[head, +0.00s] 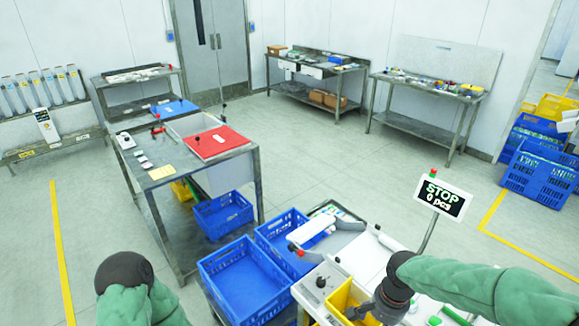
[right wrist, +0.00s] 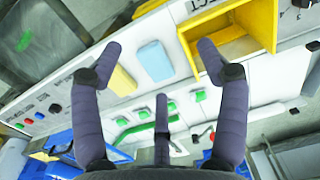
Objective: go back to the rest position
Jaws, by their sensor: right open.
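My right gripper (head: 366,311) points down over the white machine top at the bottom of the head view, beside a yellow bin (head: 344,298). In the right wrist view my right gripper (right wrist: 158,48) has its fingers wide apart with nothing between them. The yellow bin (right wrist: 238,42) shows beyond the right finger, and a light blue block (right wrist: 155,60) lies behind the gap. My left arm shows only as a green sleeve and dark joint at the lower left of the head view. My left gripper is out of view.
A sign (head: 442,197) reading "STOP 0 pcs" stands on a post near my right arm. Blue crates (head: 245,280) stand left of the machine. A workbench (head: 165,175) with a red board (head: 214,142) is further left. The floor in the middle is clear.

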